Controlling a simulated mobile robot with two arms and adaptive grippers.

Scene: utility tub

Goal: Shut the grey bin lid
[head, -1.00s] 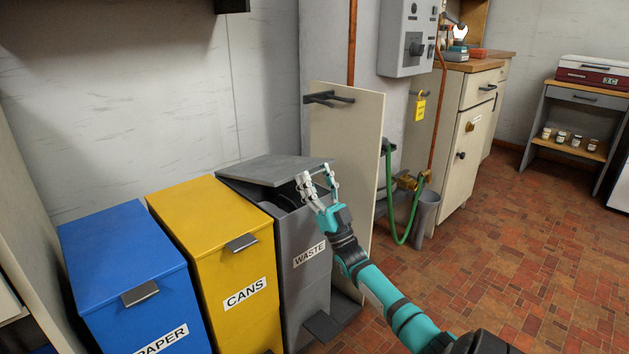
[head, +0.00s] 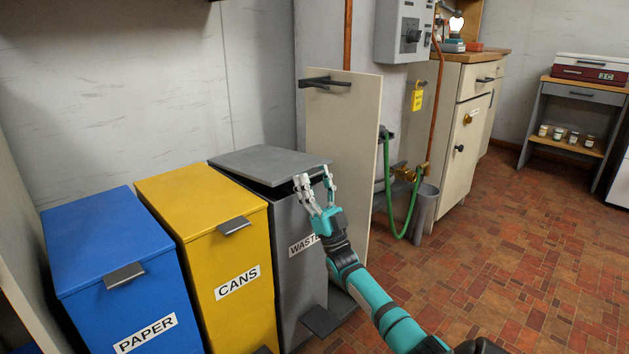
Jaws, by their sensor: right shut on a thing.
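The grey bin (head: 290,232), labelled WASTE, stands at the right end of the row of bins. Its flat grey lid (head: 262,162) lies almost level over the top, with a thin dark gap under its front edge. My right gripper (head: 313,176) is at the lid's front right corner, shut on the lid's edge. Its fingers partly hide that corner, and my wrist covers part of the WASTE label. My left gripper is not in view.
The yellow CANS bin (head: 205,205) and blue PAPER bin (head: 105,240) stand to the left, both lids shut. An upright cream panel (head: 342,135) with a dark handle stands close to the right of the grey bin. Open tiled floor (head: 480,250) lies right.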

